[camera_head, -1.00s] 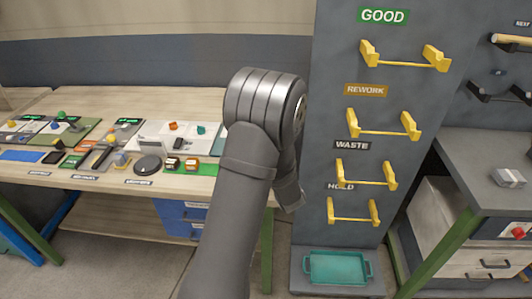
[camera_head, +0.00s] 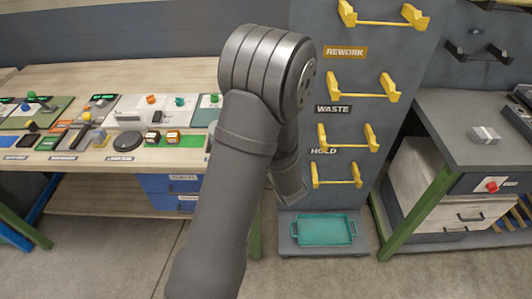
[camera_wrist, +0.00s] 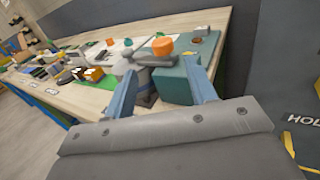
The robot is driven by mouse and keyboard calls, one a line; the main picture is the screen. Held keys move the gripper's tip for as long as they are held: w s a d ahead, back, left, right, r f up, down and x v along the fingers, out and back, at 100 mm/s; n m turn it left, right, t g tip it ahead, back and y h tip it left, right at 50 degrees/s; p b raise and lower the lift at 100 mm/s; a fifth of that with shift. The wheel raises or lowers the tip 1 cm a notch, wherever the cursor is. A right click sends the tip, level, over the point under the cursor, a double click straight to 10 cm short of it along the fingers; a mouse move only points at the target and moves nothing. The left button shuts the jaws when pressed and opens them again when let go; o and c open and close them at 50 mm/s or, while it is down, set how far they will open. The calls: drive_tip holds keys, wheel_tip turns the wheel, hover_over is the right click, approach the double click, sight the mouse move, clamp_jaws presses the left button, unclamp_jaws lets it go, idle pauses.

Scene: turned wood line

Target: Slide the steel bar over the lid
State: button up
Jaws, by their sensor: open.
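In the wrist view, a teal box (camera_wrist: 174,86) stands at the table's end, between and beyond my fingers. A grey metal piece, perhaps the steel bar (camera_wrist: 152,61), lies across the top by an orange knob (camera_wrist: 162,46). I cannot clearly tell the bar from the lid, or how far the bar reaches over it. My gripper (camera_wrist: 160,70) is open, its two blue fingers apart, with nothing visibly held. I cannot tell whether a finger touches the box or bar. In the head view, my arm hides the gripper.
The wooden table (camera_head: 100,187) carries several small devices, a round dark disc (camera_head: 127,141) and a green mat (camera_head: 187,141). To its right stands a grey panel with yellow brackets (camera_head: 347,138) and a teal tray (camera_head: 325,231) at its foot. A grey bench (camera_head: 455,142) stands farther right.

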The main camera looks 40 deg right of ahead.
drive_tip(key=v, duration=0.7)
drive_tip(key=shift+s+a, duration=0.15)
drive_tip(key=shift+s, duration=0.2)
drive_tip(key=shift+w+r, duration=0.1)
drive_tip(key=x, duration=1.7)
drive_tip(key=shift+w, duration=0.1)
drive_tip(key=v, duration=1.7)
drive_tip(key=shift+s, duration=0.2)
drive_tip(key=shift+w, duration=0.1)
drive_tip(key=shift+d+x, duration=0.2)
drive_tip(key=shift+x, duration=4.05)
drive_tip(key=shift+d+x, duration=0.15)
drive_tip(key=shift+x, duration=4.05)
drive_tip(key=shift+s+d, duration=0.2)
drive_tip(key=shift+s, duration=0.1)
